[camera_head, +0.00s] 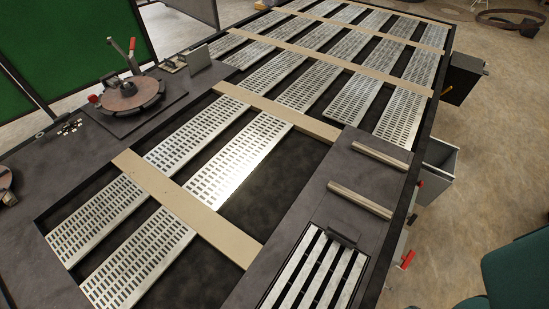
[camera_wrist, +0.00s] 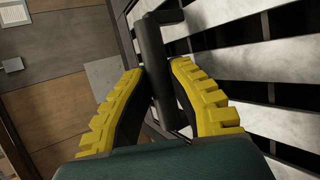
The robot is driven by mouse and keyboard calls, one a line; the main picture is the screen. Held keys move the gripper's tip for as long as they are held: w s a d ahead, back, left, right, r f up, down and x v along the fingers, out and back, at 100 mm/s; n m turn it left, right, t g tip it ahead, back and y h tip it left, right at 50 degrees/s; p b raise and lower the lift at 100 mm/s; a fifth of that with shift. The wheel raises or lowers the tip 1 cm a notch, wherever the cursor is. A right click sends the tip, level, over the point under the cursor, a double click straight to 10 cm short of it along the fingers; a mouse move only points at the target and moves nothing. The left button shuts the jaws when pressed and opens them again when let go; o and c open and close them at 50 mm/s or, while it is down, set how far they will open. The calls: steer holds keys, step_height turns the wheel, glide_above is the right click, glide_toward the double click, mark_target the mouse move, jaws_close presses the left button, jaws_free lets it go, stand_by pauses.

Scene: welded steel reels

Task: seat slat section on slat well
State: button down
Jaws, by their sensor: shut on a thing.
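In the wrist view, the yellow-padded fingers of my gripper (camera_wrist: 158,75) are shut on a dark bar-shaped handle (camera_wrist: 153,45). Pale metal slats of a slat section (camera_wrist: 240,40) with dark gaps lie beside and behind the handle. In the head view, a slat section (camera_head: 328,262) of several pale slats lies within a dark frame at the front right of the bench, with a dark handle (camera_head: 343,234) at its far end. My gripper does not show in the head view. The slat well cannot be told apart from the framed slats.
Two round metal bars (camera_head: 360,198) lie on the dark bench top behind the slats. Long perforated panels (camera_head: 240,155) and beige crosspieces (camera_head: 185,205) fill the large table. A clamp fixture with a brown disc (camera_head: 130,92) stands at left. A grey open bin (camera_head: 438,170) hangs at right.

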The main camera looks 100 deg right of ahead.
steer(key=shift+r, duration=0.2)
steer(key=c, duration=1)
jaws_free()
steer(key=shift+c, duration=0.2)
steer(key=shift+f, duration=0.15)
steer(key=shift+s+d+f, duration=0.1)
steer(key=shift+f, duration=0.25)
